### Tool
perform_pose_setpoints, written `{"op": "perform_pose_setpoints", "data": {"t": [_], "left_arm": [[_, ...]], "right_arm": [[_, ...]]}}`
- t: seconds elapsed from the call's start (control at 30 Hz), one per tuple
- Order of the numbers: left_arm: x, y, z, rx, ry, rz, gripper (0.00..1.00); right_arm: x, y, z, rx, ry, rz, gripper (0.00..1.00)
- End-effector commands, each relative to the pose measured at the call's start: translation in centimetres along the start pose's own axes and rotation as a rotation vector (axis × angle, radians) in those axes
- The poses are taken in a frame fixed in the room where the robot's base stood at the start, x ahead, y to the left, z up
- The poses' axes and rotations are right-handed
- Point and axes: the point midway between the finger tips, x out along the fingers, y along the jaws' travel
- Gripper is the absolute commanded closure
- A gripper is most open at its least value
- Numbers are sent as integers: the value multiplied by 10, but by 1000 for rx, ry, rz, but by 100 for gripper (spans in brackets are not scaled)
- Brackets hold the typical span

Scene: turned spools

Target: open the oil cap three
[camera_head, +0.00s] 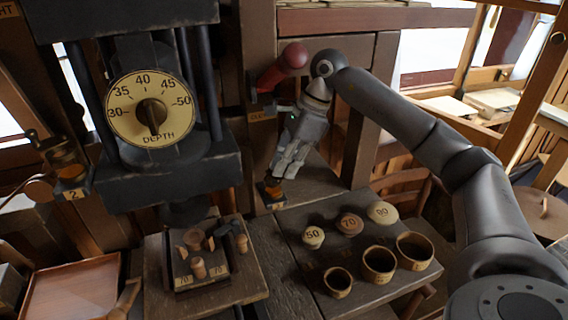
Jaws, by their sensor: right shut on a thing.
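My right gripper (286,170) reaches down in the middle of the head view, to the right of the machine. Its fingers are closed on the top of a small dark and amber oil cup (273,188), which sits on a little bracket. The fingers hide most of the cup's cap, and I cannot read a number there. Another brass oil cup (64,158) stands at the left over a plate marked 2. My left gripper is not in view.
A machine with a round DEPTH dial (151,110) stands left of the gripper, and a red-knobbed lever (283,66) is above it. Round lids marked 50 (313,237), 70 (349,224) and 90 (382,212) lie on a board behind three round cups (378,264).

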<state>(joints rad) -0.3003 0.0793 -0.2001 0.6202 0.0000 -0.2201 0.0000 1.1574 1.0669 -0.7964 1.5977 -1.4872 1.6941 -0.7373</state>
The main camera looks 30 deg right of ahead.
Motion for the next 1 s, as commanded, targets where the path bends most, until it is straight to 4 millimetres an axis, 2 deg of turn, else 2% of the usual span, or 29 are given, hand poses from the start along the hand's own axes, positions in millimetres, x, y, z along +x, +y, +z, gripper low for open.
{"op": "perform_pose_setpoints", "data": {"t": [0.5,1.0], "left_arm": [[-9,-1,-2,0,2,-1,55],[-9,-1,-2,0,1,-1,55]], "right_arm": [[-4,-11,-5,-275,-1,112,100],[-4,-13,-6,-318,0,128,100]]}}
